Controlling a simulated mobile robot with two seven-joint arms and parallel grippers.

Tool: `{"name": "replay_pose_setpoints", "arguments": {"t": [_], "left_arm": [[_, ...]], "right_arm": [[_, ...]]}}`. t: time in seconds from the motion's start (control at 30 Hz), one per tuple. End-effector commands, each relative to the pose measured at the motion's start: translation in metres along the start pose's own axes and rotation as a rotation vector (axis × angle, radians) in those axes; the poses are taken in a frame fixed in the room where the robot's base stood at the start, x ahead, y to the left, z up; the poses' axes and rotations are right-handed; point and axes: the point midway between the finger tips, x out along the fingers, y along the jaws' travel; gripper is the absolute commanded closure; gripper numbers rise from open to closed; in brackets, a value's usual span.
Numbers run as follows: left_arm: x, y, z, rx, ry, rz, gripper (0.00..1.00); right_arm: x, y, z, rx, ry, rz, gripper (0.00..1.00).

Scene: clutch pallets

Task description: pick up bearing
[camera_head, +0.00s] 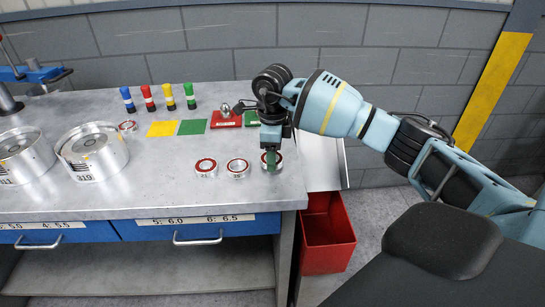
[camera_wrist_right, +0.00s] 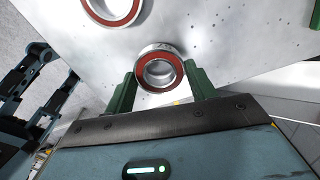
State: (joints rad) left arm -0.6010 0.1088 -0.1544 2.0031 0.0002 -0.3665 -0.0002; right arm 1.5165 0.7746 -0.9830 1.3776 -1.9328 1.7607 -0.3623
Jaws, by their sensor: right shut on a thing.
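Three ring-shaped bearings stand in a row near the front right of the grey workbench in the head view. The left bearing (camera_head: 206,168) and the middle bearing (camera_head: 238,168) lie flat and free. The right bearing (camera_head: 278,164) is at my right gripper (camera_head: 271,158), which points down with its green fingers shut on it. In the right wrist view this bearing (camera_wrist_right: 160,51), silver with a red ring, sits between the two green fingers (camera_wrist_right: 160,85). It is at or very near the bench surface; I cannot tell if it is lifted. My left gripper is not in view.
Two large metal cylinders (camera_head: 92,150) stand at the left of the bench. Yellow (camera_head: 162,129) and green (camera_head: 192,127) squares, several coloured bottles (camera_head: 149,98) and a red tray (camera_head: 226,119) lie behind. A red bin (camera_head: 328,240) stands beyond the right edge.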

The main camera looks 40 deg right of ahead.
Motion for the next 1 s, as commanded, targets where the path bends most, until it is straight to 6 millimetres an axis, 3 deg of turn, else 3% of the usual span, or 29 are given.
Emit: {"name": "replay_pose_setpoints", "arguments": {"t": [0.17,0.7,1.0], "left_arm": [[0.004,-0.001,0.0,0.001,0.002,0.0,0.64],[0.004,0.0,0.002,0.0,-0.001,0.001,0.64],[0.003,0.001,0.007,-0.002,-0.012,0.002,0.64]], "right_arm": [[-0.027,-0.001,0.0,0.001,-0.002,-0.003,0.74],[-0.035,0.123,0.012,-0.005,0.0,0.0,0.74],[-0.039,0.156,0.014,-0.001,0.001,0.0,0.74]]}}
